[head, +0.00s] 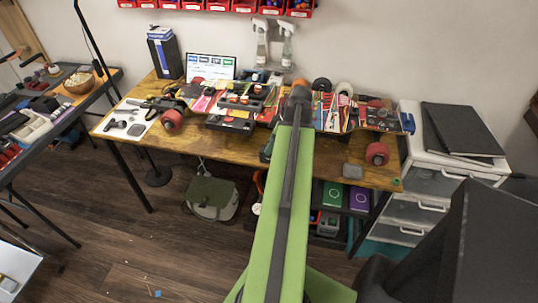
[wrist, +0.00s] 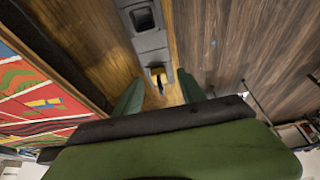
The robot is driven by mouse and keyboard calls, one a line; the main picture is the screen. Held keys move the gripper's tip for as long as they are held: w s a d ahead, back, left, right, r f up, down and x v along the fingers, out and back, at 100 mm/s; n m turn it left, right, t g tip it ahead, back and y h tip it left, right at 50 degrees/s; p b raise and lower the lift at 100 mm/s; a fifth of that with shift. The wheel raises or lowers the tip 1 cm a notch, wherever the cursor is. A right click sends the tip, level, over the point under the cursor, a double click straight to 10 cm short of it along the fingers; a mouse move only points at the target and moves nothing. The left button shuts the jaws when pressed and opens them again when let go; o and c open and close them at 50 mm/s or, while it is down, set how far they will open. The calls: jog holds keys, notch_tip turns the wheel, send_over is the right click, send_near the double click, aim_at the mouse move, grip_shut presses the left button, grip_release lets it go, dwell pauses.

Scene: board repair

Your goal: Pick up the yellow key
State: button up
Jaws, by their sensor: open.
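In the wrist view, my gripper (wrist: 159,82) shows two green fingers spread apart, with nothing held between them. I cannot make out the key there.
Skateboard decks with red wheels (head: 171,121) and tools cover much of the bench. A dark box (head: 164,55) and a screen (head: 210,67) stand at the back left. A white drawer unit (head: 420,179) stands at the right. Red bins (head: 218,4) hang above.

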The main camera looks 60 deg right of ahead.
grip_shut()
dwell(0.4)
jog(key=shift+r+p, duration=0.6)
jog(key=shift+p, duration=0.15)
notch_tip(320, 180, up, 4)
jog(key=p, duration=0.4)
jog(key=s+r+p, duration=0.6)
jog(key=s, duration=0.5)
jog(key=shift+s+a, duration=0.35)
jog(key=shift+f, duration=0.1)
